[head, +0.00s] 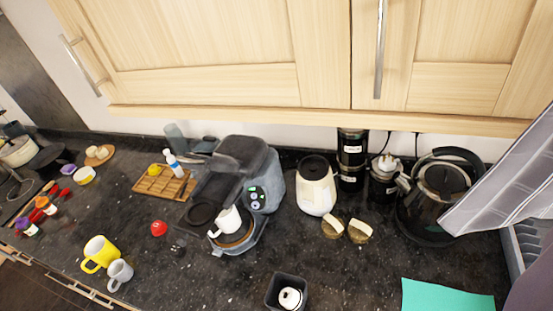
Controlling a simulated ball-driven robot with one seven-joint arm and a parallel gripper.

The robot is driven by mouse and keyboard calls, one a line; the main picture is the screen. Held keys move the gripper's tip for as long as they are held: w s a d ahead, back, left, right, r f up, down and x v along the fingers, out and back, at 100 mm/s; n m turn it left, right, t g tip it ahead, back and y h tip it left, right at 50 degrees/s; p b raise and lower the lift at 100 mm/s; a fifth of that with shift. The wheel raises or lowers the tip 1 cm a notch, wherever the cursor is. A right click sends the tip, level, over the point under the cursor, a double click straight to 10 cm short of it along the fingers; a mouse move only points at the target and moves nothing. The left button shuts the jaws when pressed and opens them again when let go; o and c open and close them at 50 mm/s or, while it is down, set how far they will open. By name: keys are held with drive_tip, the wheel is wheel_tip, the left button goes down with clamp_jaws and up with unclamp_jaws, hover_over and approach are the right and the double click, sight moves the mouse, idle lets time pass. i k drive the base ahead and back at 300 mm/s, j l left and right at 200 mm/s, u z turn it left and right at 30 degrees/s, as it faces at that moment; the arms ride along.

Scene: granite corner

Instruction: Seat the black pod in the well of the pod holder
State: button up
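A small dark object (178,247), which looks like the black pod, lies on the dark counter. It is left of the coffee machine (262,165), just below and right of a red pod-like piece (158,228). A dark round part (203,214) at the left of the machine looks like the pod holder. I cannot make out clearly whether its well holds anything. A white cup (227,222) stands at the machine, beside this part. My gripper is not in view.
A yellow mug (99,254) and a grey mug (119,274) stand at the front left. A wooden rack (150,187) is behind. A cream canister (316,187) and a kettle (437,205) stand right. Wooden cupboards (210,85) overhang the counter. Counter is clear at front centre-left.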

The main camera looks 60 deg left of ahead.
sight(199, 218)
drive_tip(key=u, duration=2.2)
